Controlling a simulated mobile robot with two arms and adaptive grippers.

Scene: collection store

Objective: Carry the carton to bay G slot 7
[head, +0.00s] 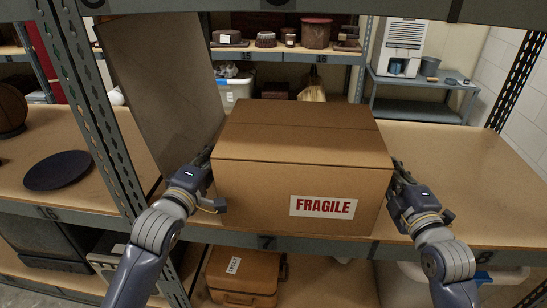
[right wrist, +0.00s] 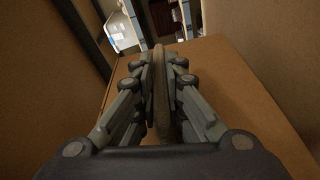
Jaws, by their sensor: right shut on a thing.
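The carton (head: 300,145) is a closed brown box with a red-and-white FRAGILE label on its front. It is upright over the shelf board above the number 7 plate (head: 267,242), its front close to the shelf's front edge. I cannot tell whether its bottom touches the board. My left gripper (head: 206,158) is at the carton's left side; its fingertips are too hidden to tell their state. My right gripper (head: 397,168) is at the right side. In the right wrist view its fingers (right wrist: 160,65) are shut on a thin brown strip of the carton.
A perforated upright (head: 95,110) and a leaning brown panel (head: 160,85) stand left of the carton. Bare board (head: 455,165) lies free to the right. A dark disc (head: 58,170) lies in the left bay. Below are a brown case (head: 243,272) and a white bin (head: 500,285).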

